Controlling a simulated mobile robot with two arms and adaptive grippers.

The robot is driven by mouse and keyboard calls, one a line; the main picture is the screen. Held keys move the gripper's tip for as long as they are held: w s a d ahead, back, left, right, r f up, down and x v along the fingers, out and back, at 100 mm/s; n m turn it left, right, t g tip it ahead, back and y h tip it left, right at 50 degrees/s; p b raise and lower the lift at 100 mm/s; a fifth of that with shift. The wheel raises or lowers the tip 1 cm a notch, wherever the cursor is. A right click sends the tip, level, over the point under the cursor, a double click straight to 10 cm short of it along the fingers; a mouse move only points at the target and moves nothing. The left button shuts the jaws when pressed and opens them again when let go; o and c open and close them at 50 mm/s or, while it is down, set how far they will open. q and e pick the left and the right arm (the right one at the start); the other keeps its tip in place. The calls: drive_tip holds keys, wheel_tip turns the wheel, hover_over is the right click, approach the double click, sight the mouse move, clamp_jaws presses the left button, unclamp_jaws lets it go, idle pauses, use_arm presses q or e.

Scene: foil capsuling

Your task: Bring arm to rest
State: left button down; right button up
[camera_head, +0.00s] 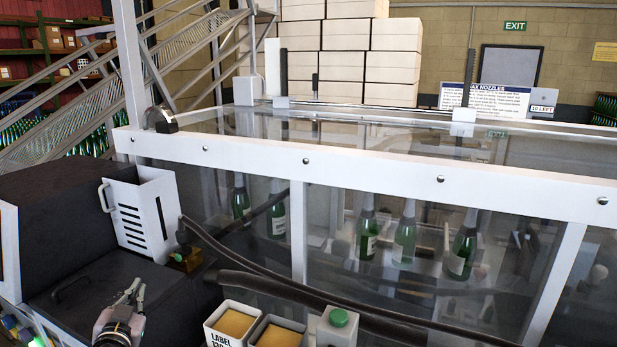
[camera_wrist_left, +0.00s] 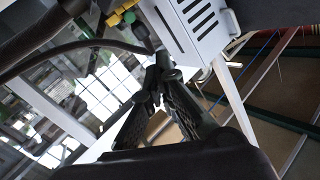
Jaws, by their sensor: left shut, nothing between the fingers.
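My left gripper (camera_head: 130,296) is low at the left of the head view, above the dark top of the machine's left end. Its fingers are together and hold nothing. In the left wrist view the gripper's fingers (camera_wrist_left: 158,85) meet at their tips, with the white slotted box (camera_wrist_left: 197,30) just beyond them. My right gripper does not show in either view.
A glass-walled machine with a white frame (camera_head: 370,178) fills the middle and right, with several green bottles (camera_head: 367,228) inside. The white slotted box (camera_head: 143,215) stands behind my left gripper. Label bins (camera_head: 232,322) and a green button (camera_head: 339,317) are at the front. Dark hoses cross the machine's front.

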use_arm(q)
drive_tip(key=s+d+f+m+g+h, duration=0.1)
drive_tip(key=s+d+f+g+h, duration=0.1)
drive_tip(key=s+d+f+g, duration=0.4)
drive_tip(key=s+d+f+m+g+h, duration=0.1)
drive_tip(key=s+d+f+h, duration=0.1)
drive_tip(key=s+d+f, duration=0.8)
drive_tip(key=s+d+f+n+g, duration=0.1)
drive_tip(key=s+f+g, duration=0.15)
drive_tip(key=s, duration=0.85)
drive_tip(key=s+d+f+n+g, duration=0.1)
drive_tip(key=s+g, duration=0.3)
drive_tip(key=s, duration=0.7)
wheel_tip(320, 180, down, 34)
drive_tip(key=s+r+g+b, duration=0.1)
drive_tip(key=s+g+b, duration=0.1)
drive_tip(key=b, duration=0.4)
drive_tip(key=s+a+f+b, duration=0.3)
drive_tip(key=s+f+b, duration=0.2)
drive_tip(key=s+f, duration=1.1)
wheel_tip(320, 180, down, 5)
drive_tip(key=shift+s+r+m+g+y, duration=0.15)
drive_tip(key=shift+s+m+g+y, duration=0.15)
drive_tip(key=shift+g, duration=0.05)
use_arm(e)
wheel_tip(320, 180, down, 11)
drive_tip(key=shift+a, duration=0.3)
